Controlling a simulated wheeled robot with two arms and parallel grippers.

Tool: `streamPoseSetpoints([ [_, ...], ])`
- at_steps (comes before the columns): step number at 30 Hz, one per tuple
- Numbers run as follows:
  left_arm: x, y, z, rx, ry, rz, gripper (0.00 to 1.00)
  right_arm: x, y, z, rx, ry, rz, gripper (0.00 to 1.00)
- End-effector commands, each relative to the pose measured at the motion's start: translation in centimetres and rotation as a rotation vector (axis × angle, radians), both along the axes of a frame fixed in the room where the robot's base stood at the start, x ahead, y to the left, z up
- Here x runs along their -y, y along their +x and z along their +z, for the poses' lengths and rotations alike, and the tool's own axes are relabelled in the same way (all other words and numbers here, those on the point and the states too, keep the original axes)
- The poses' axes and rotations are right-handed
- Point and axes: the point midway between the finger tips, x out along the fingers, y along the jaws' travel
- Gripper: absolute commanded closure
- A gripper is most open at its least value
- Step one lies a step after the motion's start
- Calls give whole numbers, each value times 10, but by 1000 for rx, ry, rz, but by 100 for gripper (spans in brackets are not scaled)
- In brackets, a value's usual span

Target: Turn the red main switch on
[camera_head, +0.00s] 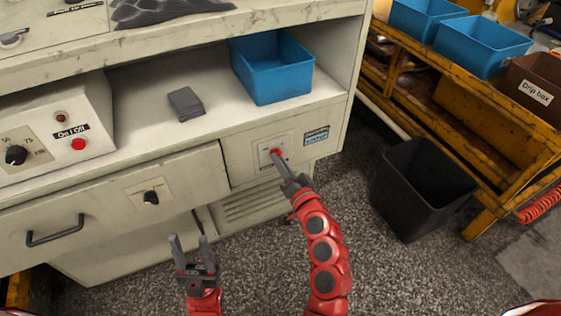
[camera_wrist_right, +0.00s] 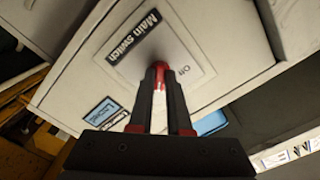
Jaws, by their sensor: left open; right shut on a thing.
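The red main switch (camera_head: 276,152) sits on a pale plate on the front of the grey cabinet, below the shelf. In the right wrist view the red switch (camera_wrist_right: 159,68) shows between the fingertips, beside the black "Main switch" label (camera_wrist_right: 134,47). My right gripper (camera_head: 281,162) reaches up to the plate and is shut on the switch. Its fingers hide part of the switch, so I cannot tell its exact turn position. My left gripper (camera_head: 188,243) is open and empty, in front of the lower cabinet and apart from it.
A blue bin (camera_head: 272,88) and a dark grey block (camera_head: 186,103) stand on the cabinet shelf. A control box (camera_head: 55,128) with a red button is at the left. A drawer handle (camera_head: 55,231) juts out below. A black bin (camera_head: 422,188) stands on the floor at right.

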Motion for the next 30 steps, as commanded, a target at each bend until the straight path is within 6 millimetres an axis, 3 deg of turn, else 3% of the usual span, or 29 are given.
streamPoseSetpoints([
  [1,0,0,0,0,0,0,50,0,0,0,0,1,0,78],
  [5,0,0,0,0,0,0,50,0,0,0,0,1,0,55],
  [17,0,0,1,-1,0,0,50,3,-6,0,-1,-1,-1,54],
  [23,0,0,4,-2,-3,0,50,18,-36,-1,-3,-1,-4,54],
  [30,0,0,6,-2,-3,0,50,41,-89,-3,-5,-3,-3,54],
])
